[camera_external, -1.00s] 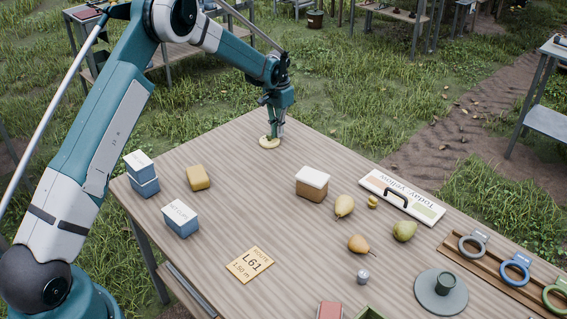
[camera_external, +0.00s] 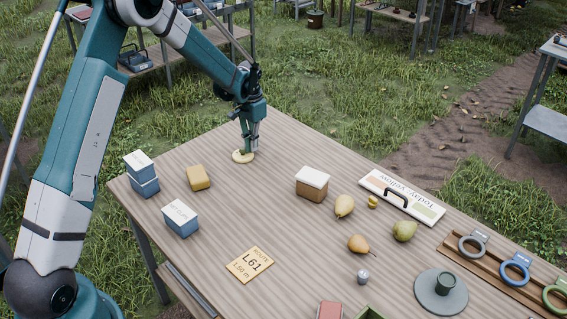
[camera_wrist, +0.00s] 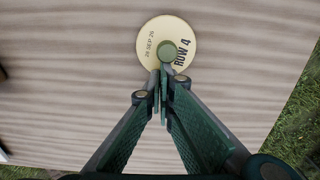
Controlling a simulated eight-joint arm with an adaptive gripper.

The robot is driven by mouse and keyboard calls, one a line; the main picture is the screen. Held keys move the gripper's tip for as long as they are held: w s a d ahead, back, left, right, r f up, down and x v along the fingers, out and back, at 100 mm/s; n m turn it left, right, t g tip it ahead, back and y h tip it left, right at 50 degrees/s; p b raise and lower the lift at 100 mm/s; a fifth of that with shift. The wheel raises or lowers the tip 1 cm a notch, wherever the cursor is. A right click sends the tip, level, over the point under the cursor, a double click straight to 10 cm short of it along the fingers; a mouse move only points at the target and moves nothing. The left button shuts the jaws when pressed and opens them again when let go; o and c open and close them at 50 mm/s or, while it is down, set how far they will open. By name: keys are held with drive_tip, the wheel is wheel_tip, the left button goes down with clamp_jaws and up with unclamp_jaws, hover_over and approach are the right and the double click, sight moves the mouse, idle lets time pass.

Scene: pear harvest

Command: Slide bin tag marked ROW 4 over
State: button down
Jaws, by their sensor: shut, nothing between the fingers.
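The bin tag marked ROW 4 (camera_wrist: 150,55) is a round, cream disc with a green knob or plug in it, lying flat on the wooden table. In the external view the tag (camera_external: 237,157) sits near the table's far edge. My gripper (camera_external: 248,150) is lowered onto it from above, fingers together. In the wrist view my gripper (camera_wrist: 163,82) has its fingertips closed at the tag's near edge, beside the green knob, with nothing between them. I cannot tell whether the tips touch the tag.
A yellow block (camera_external: 199,178) and blue boxes (camera_external: 181,219) lie toward the table's left side. A white-topped brown box (camera_external: 312,184) stands to the right. A square L61 plate (camera_external: 250,265) lies nearer. Pears and a sign (camera_external: 402,194) are farther right. The table between is clear.

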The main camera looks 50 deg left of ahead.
sight(244, 149)
drive_tip(key=shift+s+b, duration=0.3)
drive_tip(key=shift+s, duration=1.7)
drive_tip(key=shift+w, duration=0.1)
drive_tip(key=shift+w+b, duration=0.3)
drive_tip(key=shift+w, duration=1.4)
drive_tip(key=shift+w+r, duration=0.2)
drive_tip(key=shift+w, duration=0.05)
wheel_tip(244, 149, up, 10)
drive_tip(key=p, duration=0.1)
drive_tip(key=shift+f, duration=0.2)
